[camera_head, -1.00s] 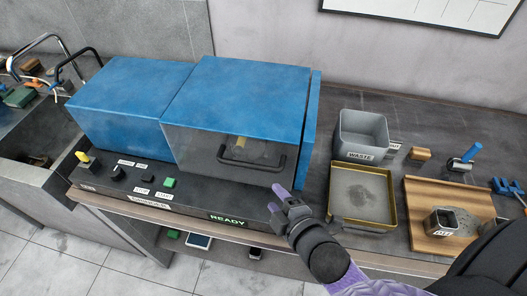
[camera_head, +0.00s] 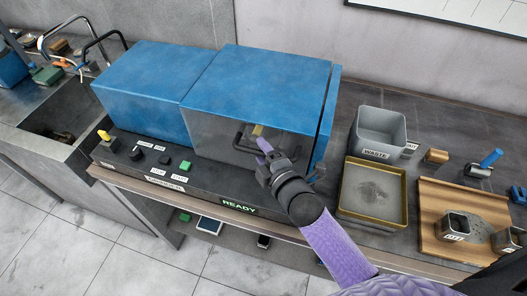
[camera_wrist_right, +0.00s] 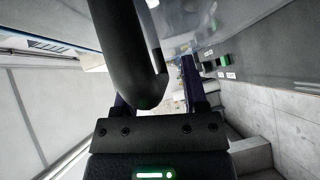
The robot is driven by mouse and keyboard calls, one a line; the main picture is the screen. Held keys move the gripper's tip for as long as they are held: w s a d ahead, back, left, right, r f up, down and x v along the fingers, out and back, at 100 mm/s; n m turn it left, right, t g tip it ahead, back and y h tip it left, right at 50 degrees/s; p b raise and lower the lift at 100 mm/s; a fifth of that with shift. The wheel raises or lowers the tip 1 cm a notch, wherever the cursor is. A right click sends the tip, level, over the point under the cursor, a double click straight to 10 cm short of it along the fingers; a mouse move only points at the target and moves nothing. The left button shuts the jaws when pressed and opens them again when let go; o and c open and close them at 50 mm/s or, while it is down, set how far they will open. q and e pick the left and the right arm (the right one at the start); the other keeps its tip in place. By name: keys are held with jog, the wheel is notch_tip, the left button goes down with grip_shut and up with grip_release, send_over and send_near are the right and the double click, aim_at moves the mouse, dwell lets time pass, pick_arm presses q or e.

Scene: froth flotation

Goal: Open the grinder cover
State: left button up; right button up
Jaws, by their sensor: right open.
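The blue grinder (camera_head: 150,85) stands on the counter. Its cover (camera_head: 262,90) has a blue top and a clear front, and looks closed. A black bar handle (camera_head: 238,138) is on the clear front, partly hidden by my gripper. My right gripper (camera_head: 263,146) is open at the right part of the handle. In the right wrist view a thick dark curved bar (camera_wrist_right: 132,55), apparently the handle, is close up, overlapping the left finger of my gripper (camera_wrist_right: 155,92). I cannot tell whether it lies between the fingers or touches them. My left gripper is not in view.
The black control panel (camera_head: 110,158) below has a yellow knob, a green button and a READY display (camera_head: 239,206). To the right are a grey WASTE bin (camera_head: 378,132), a yellow-rimmed tray (camera_head: 346,205) and a wooden board (camera_head: 428,240) with metal cups. A sink (camera_head: 45,122) is at left.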

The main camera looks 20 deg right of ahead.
grip_shut()
dwell(1.3)
